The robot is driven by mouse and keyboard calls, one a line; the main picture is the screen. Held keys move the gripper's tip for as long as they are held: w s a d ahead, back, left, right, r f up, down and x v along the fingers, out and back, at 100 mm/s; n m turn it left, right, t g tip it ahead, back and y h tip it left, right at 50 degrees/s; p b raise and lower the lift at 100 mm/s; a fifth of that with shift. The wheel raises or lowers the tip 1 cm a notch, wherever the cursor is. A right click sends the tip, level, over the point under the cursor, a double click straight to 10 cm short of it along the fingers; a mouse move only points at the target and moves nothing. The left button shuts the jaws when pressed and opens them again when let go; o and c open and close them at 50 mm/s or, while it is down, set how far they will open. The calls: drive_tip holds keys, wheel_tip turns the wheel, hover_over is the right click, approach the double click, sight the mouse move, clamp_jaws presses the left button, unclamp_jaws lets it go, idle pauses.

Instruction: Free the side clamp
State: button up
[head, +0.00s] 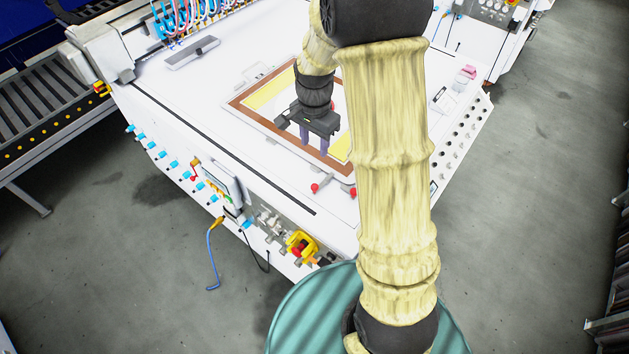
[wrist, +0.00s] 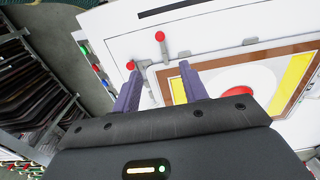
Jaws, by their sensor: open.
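My gripper (head: 314,142) is open and empty, its two purple-grey fingers pointing down over the framed panel on the white table. In the wrist view the fingers (wrist: 160,76) are spread apart. Two clamps with red knobs sit near one corner of the brown frame (head: 265,127). One red knob (head: 315,188) is on the left and another red knob (head: 353,192) on the right in the head view. In the wrist view one knob (wrist: 160,35) stands clear; the other knob (wrist: 130,65) shows beside the left fingertip, which partly hides its lever. I cannot tell whether they touch.
The white table (head: 190,100) has a control screen (head: 224,181) and a yellow-and-red emergency stop (head: 301,246) along its front side. A roller conveyor (head: 50,90) stands at left. A teal drum (head: 310,310) is below my arm. My arm hides part of the table's right side.

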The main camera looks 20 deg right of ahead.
sight(315, 186)
drive_tip(key=shift+f, duration=0.1)
wheel_tip(315, 186, down, 17)
drive_tip(key=p, duration=0.3)
drive_tip(key=shift+f, duration=0.15)
idle(0.5)
clamp_jaws()
